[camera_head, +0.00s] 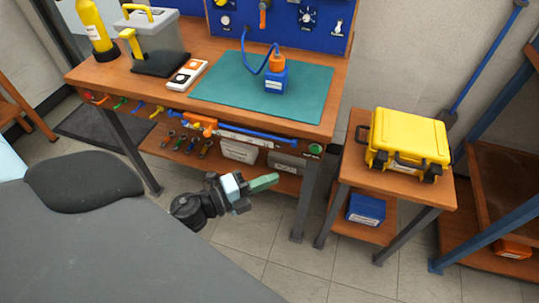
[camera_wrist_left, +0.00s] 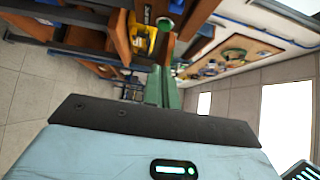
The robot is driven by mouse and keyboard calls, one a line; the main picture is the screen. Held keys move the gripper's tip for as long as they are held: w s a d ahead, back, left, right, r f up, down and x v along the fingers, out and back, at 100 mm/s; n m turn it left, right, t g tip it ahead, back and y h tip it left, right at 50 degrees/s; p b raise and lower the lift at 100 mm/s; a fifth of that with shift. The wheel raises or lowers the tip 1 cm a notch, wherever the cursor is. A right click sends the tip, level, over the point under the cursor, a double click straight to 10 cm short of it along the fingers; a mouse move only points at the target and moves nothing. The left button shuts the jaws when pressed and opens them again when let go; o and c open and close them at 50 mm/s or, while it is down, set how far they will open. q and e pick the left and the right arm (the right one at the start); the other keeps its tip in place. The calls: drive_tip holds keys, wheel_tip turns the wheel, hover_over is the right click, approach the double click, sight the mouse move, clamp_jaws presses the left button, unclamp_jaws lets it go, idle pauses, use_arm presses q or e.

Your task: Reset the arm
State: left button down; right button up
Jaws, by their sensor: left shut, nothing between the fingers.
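My left gripper (camera_head: 264,182) is in front of the workbench, with open floor around it in the picture. Its green fingers are shut together and point to the right in the head view. The wrist view also shows the shut fingers of the left gripper (camera_wrist_left: 162,90), with nothing held between them. Part of my left arm (camera_head: 205,203) shows behind the gripper, dark and pale blue. My right gripper is in neither view.
The wooden workbench (camera_head: 218,113) carries a green mat (camera_head: 215,85) with a blue-and-orange regulator (camera_head: 275,77). A yellow case (camera_head: 408,140) sits on a side table (camera_head: 367,182) to the right. Tiled floor (camera_head: 250,238) is clear before the bench.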

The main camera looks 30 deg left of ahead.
use_arm(q)
drive_tip(key=shift+f, duration=0.1)
drive_tip(key=s+d+f+n+g+y, duration=0.1)
drive_tip(key=s+f+n+g+y, duration=0.15)
drive_tip(key=s+f+n, duration=0.65)
drive_tip(key=s+d+f+n+g+y, duration=0.1)
drive_tip(key=s+f+n+g+y, duration=0.15)
drive_tip(key=s+n, duration=0.7)
drive_tip(key=s+d+f+n+g+y, duration=0.1)
drive_tip(key=s+f+n+g+y, duration=0.2)
drive_tip(key=s+f, duration=0.8)
wheel_tip(320, 180, up, 20)
drive_tip(key=w+t+h+p, duration=0.1)
drive_tip(key=p, duration=1.3)
drive_tip(key=shift+w+f, duration=0.2)
drive_tip(key=shift+w, duration=0.05)
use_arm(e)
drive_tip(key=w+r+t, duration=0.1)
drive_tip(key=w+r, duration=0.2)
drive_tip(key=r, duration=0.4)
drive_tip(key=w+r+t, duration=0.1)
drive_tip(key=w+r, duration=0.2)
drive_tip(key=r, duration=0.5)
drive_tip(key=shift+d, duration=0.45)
use_arm(q)
drive_tip(key=shift+n, duration=0.25)
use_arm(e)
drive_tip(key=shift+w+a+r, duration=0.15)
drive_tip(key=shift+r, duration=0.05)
